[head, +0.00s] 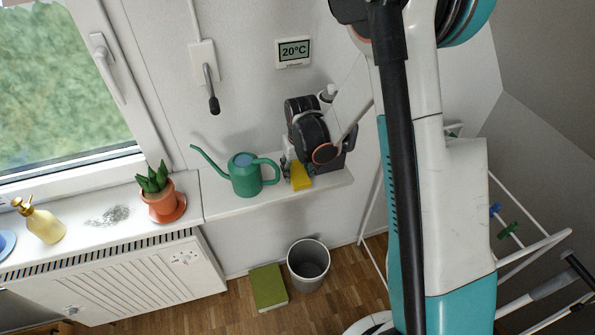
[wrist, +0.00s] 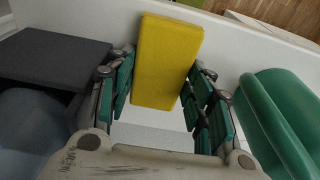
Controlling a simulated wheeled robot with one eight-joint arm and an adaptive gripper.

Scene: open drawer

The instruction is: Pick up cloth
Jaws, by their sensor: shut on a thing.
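A yellow cloth (head: 300,177), folded into a flat block, shows at the right end of the white sill, just right of the watering can. In the wrist view the yellow cloth (wrist: 166,60) lies between my two sets of green-padded fingers. My gripper (wrist: 163,92) is shut on it, with fingers along both its long sides. In the head view my gripper (head: 296,170) points down at the sill, partly hidden behind my wrist. I cannot tell whether the cloth touches the sill.
A green watering can (head: 245,176) stands close left of my gripper; it also shows in the wrist view (wrist: 280,120). A dark grey box (wrist: 50,60) is close on the other side. A potted plant (head: 160,195) and soap bottle (head: 40,222) stand farther left. A bin (head: 308,262) is below.

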